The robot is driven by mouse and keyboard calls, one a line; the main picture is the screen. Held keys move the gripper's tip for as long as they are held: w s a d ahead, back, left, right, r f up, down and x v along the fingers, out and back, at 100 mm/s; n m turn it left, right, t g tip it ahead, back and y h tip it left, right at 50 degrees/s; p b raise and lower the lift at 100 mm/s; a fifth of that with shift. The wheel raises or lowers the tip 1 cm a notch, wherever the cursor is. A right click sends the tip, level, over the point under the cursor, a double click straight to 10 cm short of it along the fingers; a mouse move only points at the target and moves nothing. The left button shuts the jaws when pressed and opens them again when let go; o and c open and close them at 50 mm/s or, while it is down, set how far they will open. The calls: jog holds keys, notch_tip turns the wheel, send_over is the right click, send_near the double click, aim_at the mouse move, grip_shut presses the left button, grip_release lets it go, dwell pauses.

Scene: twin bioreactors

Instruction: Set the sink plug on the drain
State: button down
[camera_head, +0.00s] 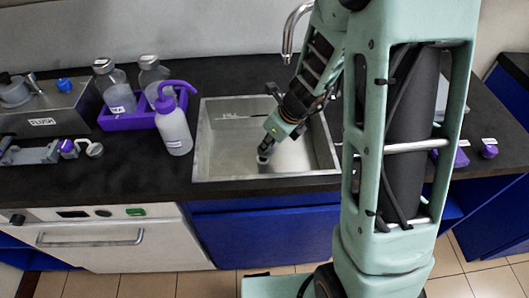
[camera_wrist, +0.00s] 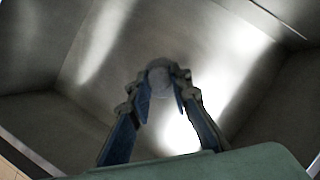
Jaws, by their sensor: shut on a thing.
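The steel sink (camera_head: 228,160) is a rectangular basin set in the dark counter. My gripper (camera_head: 266,149) reaches down into it, over the right part of the basin. Its fingers are shut on the sink plug (camera_head: 262,160), a small grey piece at the fingertips. In the wrist view my gripper (camera_wrist: 162,84) has the round grey top of the plug (camera_wrist: 159,71) between its two fingertips, with the steel basin behind. I cannot make out the drain; the plug and fingers may cover it. I cannot tell whether the plug touches the basin floor.
A curved faucet (camera_head: 292,30) stands behind the sink. A white squeeze bottle (camera_head: 175,130) with a purple top is close to the sink's left edge. A purple rack (camera_head: 140,118) with bottles stands behind it. The sink walls surround my gripper.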

jog(key=shift+w+a+f, duration=0.2)
jog(key=shift+a+f, duration=0.1)
jog(key=shift+f, duration=0.15)
jog(key=shift+s+d+b+x, duration=0.15)
jog(key=shift+b+x, duration=0.4)
jog(key=shift+x, duration=0.35)
jog(key=shift+s+d+b+x, duration=0.15)
jog(key=shift+b+x, duration=0.35)
jog(key=shift+x, duration=0.4)
jog(key=shift+f, duration=0.25)
jog(key=shift+f, duration=0.15)
jog(key=c, duration=1.8)
grip_release()
jog(key=shift+o, duration=0.2)
jog(key=shift+r, duration=0.2)
